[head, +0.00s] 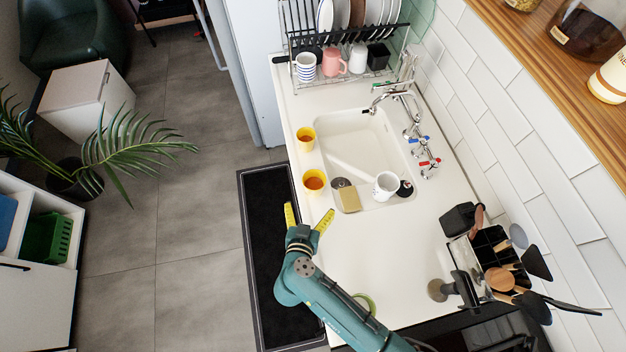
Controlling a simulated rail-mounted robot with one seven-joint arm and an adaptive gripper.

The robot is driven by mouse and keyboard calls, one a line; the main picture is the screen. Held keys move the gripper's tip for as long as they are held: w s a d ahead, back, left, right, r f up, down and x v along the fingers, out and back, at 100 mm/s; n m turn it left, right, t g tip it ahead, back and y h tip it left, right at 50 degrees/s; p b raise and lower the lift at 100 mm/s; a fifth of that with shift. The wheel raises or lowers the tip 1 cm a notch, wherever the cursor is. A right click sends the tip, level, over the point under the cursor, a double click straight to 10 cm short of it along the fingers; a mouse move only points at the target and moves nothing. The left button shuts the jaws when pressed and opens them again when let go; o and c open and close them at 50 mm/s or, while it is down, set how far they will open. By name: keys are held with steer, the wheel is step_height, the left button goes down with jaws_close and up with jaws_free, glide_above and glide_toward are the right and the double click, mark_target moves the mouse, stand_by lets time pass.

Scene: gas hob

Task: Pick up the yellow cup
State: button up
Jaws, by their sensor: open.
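Two yellow cups stand on the white counter along the left side of the sink. The farther yellow cup (305,138) is near the sink's upper left corner. The nearer yellow cup (314,182) is beside the sink's lower left corner; both look upright with orange-brown insides. My gripper (308,216) has two yellow fingers spread apart, open and empty. It is just below the nearer cup in the picture, apart from it, near the counter's left edge.
The white sink (342,130) holds a white mug (386,185) and a sponge (348,198). A dish rack (345,45) with mugs and plates stands at the back. A utensil holder (490,255) stands at right. A green round item (366,302) is partly hidden by my arm.

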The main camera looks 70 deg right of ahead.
steer(key=b, duration=0.1)
glide_toward(315, 179)
steer(key=shift+s+d+f, duration=0.1)
steer(key=shift+d+f, duration=0.15)
steer(key=shift+d, duration=0.55)
steer(key=b+x, duration=0.2)
steer(key=x, duration=0.3)
steer(key=shift+a+f, duration=0.15)
steer(key=shift+w+d, duration=0.2)
steer(key=shift+d, duration=0.15)
steer(key=c, duration=1.4)
step_height(315, 179, up, 10)
steer(key=p, duration=0.4)
